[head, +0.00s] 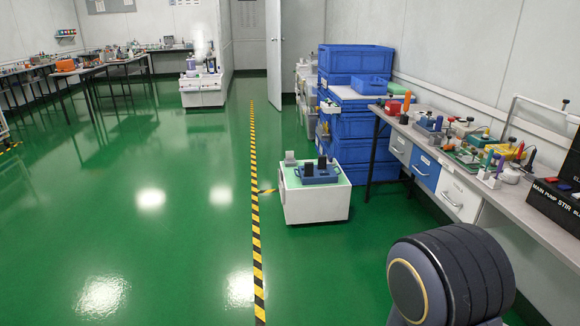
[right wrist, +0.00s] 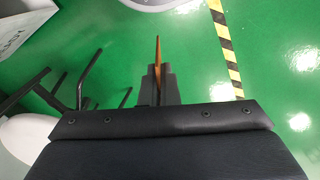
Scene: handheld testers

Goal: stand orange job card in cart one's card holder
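My right gripper (right wrist: 157,74) is shut on a thin orange card (right wrist: 158,50), seen edge-on in the right wrist view. The card sticks out past the fingertips, and its lower part is hidden between the fingers. In the head view a low white cart (head: 316,207) stands on the floor ahead, with a blue tray (head: 322,179) holding dark upright items and a grey piece (head: 290,158) beside it. A second white cart (head: 203,97) stands farther back. I cannot tell which is cart one, nor make out a card holder. My left gripper is out of view.
A long workbench (head: 470,180) crowded with testers runs along the right wall. Blue crates (head: 352,133) are stacked behind the near cart. A yellow-black floor stripe (head: 256,220) runs forward. Green floor (head: 150,235) to its left is clear. My dark arm part fills the lower right.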

